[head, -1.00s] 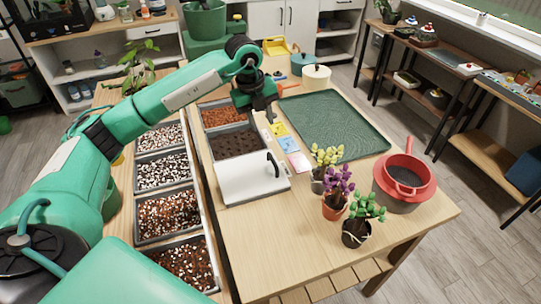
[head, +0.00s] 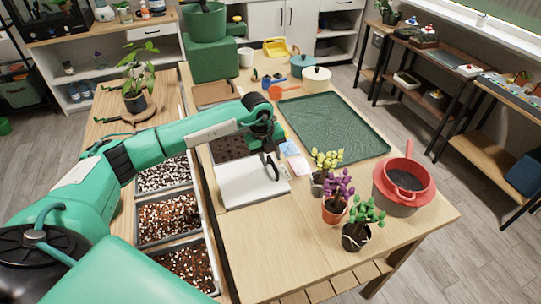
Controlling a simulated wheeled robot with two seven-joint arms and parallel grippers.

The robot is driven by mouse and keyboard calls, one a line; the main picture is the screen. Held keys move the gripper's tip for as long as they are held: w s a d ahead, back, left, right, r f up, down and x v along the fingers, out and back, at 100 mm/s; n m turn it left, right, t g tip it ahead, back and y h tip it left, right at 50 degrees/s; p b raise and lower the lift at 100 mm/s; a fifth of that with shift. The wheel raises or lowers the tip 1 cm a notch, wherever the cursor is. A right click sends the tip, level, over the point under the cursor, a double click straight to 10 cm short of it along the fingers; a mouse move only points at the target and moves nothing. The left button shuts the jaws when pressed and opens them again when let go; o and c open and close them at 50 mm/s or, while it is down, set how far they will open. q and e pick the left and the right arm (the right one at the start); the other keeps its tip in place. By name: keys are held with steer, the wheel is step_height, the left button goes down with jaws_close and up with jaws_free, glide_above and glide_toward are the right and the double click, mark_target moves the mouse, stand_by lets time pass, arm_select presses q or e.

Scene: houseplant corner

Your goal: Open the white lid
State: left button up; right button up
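The white lid (head: 245,184) is a flat slab lying on the work table, at the near end of a row of soil trays. It looks shut and level. A dark upright handle (head: 272,168) stands near its far right edge. My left gripper (head: 268,151) is right over the lid's far right part, with its dark fingers close to the handle. The fingers and handle overlap in this view, so I cannot tell whether they touch or whether the fingers are open. My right gripper is not in view.
A dark soil tray (head: 229,148) lies behind the lid. A green mat (head: 335,128) is to the right. Several potted plants, including a purple one (head: 337,198), and a red pot (head: 405,183) stand on the right. The table in front of the lid is clear.

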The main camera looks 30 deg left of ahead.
arm_select(q)
steer(key=shift+w+f, duration=0.1)
steer(key=shift+f, duration=0.2)
steer(key=shift+d, duration=0.1)
jaws_close()
steer(key=shift+r, duration=0.1)
